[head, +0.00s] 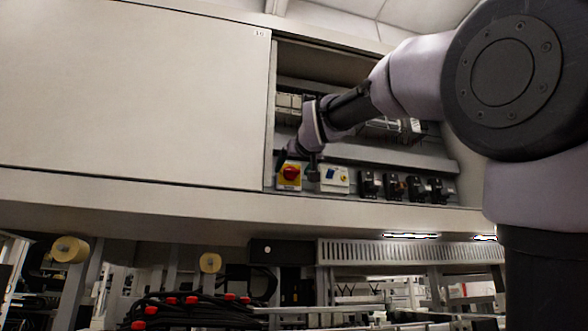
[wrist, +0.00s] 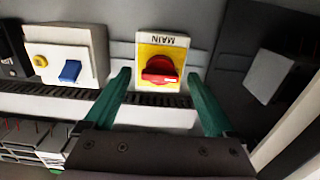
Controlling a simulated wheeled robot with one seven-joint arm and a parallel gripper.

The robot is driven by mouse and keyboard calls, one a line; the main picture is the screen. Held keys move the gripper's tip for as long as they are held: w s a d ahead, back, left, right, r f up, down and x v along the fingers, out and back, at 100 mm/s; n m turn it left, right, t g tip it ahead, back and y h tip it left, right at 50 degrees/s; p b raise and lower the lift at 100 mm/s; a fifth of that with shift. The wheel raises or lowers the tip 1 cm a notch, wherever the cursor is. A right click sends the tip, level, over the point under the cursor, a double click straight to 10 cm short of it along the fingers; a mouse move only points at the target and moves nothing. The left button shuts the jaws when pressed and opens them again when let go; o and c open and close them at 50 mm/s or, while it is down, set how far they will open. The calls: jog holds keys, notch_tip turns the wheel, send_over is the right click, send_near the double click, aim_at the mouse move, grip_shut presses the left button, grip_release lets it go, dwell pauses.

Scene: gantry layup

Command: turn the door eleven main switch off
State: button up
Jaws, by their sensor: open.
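The main switch (head: 289,174) is a red rotary knob on a yellow plate, low at the left end of the open cabinet bay. In the wrist view the red knob (wrist: 161,70) sits on its yellow plate (wrist: 146,46) marked MAIN, which appears upside down. My gripper (wrist: 160,75) is open, with green fingers apart on either side of the knob in the picture. I cannot tell whether either finger touches it. In the head view my gripper (head: 297,155) is at the switch, partly covering its top.
A white box (head: 335,180) with a blue switch and yellow button stands right of the main switch. Several black breakers (head: 400,187) continue the row. A closed cabinet door (head: 135,95) lies to the left, and a ledge (head: 200,204) runs below.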

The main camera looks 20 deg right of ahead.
jog(key=s, duration=1)
jog(key=shift+s, duration=0.35)
